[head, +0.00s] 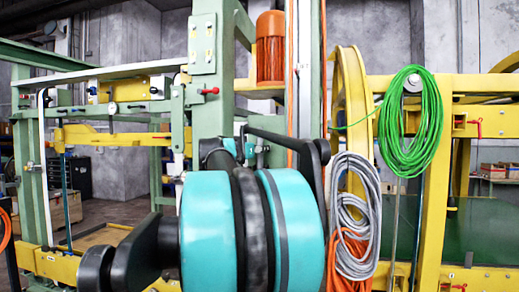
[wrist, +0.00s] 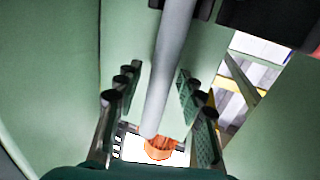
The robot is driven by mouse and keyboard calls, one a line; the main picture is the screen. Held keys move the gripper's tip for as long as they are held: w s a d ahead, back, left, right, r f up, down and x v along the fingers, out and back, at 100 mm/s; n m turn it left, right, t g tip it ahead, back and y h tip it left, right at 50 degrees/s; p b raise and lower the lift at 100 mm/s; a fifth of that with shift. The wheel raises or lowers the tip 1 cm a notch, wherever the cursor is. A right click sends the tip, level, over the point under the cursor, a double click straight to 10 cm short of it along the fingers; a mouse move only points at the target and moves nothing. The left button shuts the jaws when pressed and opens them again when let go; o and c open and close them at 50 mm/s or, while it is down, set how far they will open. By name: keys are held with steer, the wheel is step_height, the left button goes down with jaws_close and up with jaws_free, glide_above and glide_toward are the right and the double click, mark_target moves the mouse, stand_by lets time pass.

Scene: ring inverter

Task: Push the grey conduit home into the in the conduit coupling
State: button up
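A grey conduit (wrist: 172,70) runs through the wrist view from the top middle down to a rounded end between the fingers. My gripper (wrist: 158,72) has its two dark, jointed fingers spread, one on each side of the conduit. Gaps show between the conduit and both fingers, so it looks open and not closed on the conduit. I cannot make out the coupling in either view. In the head view my large teal and black arm joints hide most of the area around my gripper, and I cannot pick out the grey conduit there.
Pale green posts (head: 212,90) stand close behind my arm. An orange motor (head: 270,48) sits above. Green cable (head: 411,122), grey cable (head: 355,205) and orange cable (head: 347,262) hang at the right by a yellow frame (head: 437,150). Open floor shows at the left.

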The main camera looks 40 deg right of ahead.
steer(key=shift+a, duration=0.15)
steer(key=v, duration=1.1)
steer(key=shift+s+a, duration=0.2)
steer(key=shift+a, duration=0.1)
